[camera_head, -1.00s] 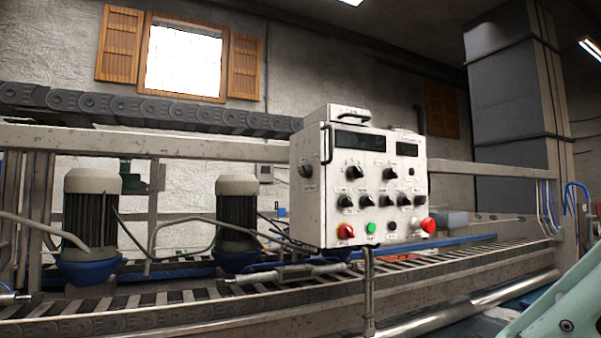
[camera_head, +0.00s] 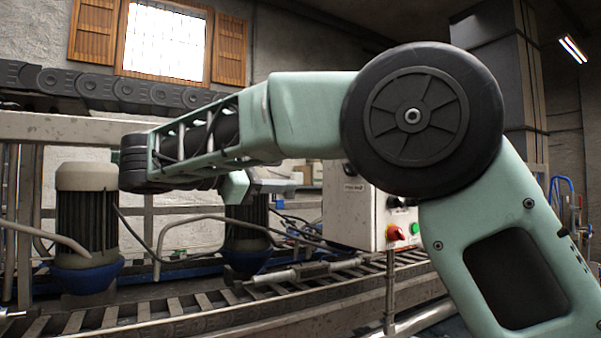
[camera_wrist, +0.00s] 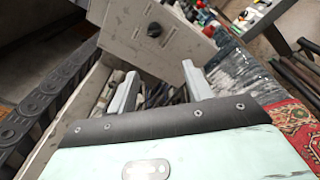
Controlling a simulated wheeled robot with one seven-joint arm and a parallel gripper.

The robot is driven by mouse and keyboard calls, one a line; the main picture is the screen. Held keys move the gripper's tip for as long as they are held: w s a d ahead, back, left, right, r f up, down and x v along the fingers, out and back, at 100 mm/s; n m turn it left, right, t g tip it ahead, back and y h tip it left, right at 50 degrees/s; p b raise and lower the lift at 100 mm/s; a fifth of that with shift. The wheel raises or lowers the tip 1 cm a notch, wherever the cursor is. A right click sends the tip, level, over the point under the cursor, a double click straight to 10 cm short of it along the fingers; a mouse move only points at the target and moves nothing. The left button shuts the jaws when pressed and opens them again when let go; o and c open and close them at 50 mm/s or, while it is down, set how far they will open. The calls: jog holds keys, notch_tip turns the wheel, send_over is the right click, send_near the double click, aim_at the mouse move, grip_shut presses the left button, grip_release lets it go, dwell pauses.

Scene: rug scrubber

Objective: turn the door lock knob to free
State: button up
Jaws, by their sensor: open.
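The door lock knob (camera_wrist: 154,30) is a round black knob on the pale side face of the control box (camera_wrist: 125,25), seen at the top of the wrist view. My gripper (camera_wrist: 160,72) is open and empty. Its two grey fingers point toward the box, with the knob beyond and between them in the picture, apart from both. In the head view my gripper (camera_head: 275,186) is left of the box, partly hidden by my arm.
A slatted conveyor (camera_head: 190,310) runs below the box, with a motor (camera_head: 87,215) at the left and another behind my arm. A thin post (camera_head: 390,290) stands below the box. A patterned rug (camera_wrist: 292,125) lies at the right of the wrist view.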

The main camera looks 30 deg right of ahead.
jog(key=w+d+r+p, duration=0.1)
jog(key=d+p, duration=0.4)
jog(key=d, duration=1.1)
jog(key=shift+w+d, duration=0.4)
jog(key=shift+w, duration=0.3)
jog(key=c, duration=0.9)
